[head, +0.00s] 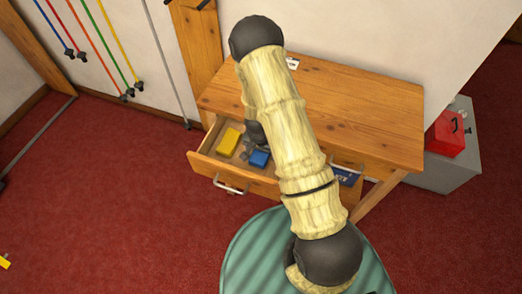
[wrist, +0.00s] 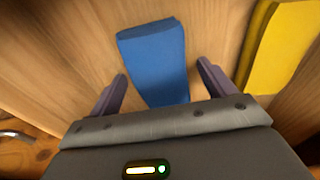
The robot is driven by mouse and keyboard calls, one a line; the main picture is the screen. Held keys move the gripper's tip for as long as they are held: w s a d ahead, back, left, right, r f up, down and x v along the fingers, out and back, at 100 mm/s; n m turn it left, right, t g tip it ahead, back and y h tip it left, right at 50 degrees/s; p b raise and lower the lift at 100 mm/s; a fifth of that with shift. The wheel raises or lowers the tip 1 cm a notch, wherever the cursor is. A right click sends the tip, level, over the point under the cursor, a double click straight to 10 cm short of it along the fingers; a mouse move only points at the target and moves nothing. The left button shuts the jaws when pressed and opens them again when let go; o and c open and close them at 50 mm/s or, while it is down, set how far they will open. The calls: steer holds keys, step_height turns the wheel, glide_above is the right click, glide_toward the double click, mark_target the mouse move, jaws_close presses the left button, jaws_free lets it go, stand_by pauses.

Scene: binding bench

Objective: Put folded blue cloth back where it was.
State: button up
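The folded blue cloth (head: 259,158) lies in the open drawer (head: 254,184) of the wooden table. In the wrist view the blue cloth (wrist: 155,55) lies on the wooden drawer floor, between and beyond my fingertips. My gripper (head: 247,148) is down in the drawer beside the cloth, partly hidden by my arm. In the wrist view my gripper (wrist: 162,72) has its two fingers spread apart, one on each side of the cloth. A gap shows on the right side; whether the left finger touches the cloth I cannot tell.
A yellow block-like item (head: 229,141) lies left of the cloth in the same drawer; it also shows in the wrist view (wrist: 280,45). A second drawer holds a dark blue item (head: 345,176). A red box (head: 446,134) stands on a grey cabinet at right. The tabletop (head: 365,105) is largely clear.

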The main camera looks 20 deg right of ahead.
step_height(320, 180, up, 12)
steer(key=s+a, duration=0.1)
steer(key=shift+s+p, duration=0.2)
steer(key=shift+p, duration=0.2)
stand_by(0.3)
steer(key=shift+r, duration=0.2)
stand_by(0.3)
step_height(320, 180, up, 10)
steer(key=f+n+y, duration=0.1)
steer(key=n, duration=0.2)
glide_above(259, 155)
steer(key=s, duration=0.5)
steer(key=s+d+r+n+t, duration=0.1)
steer(key=s+r+n, duration=0.3)
steer(key=s+r, duration=0.4)
steer(key=shift+r, duration=0.15)
steer(key=shift+s, duration=0.1)
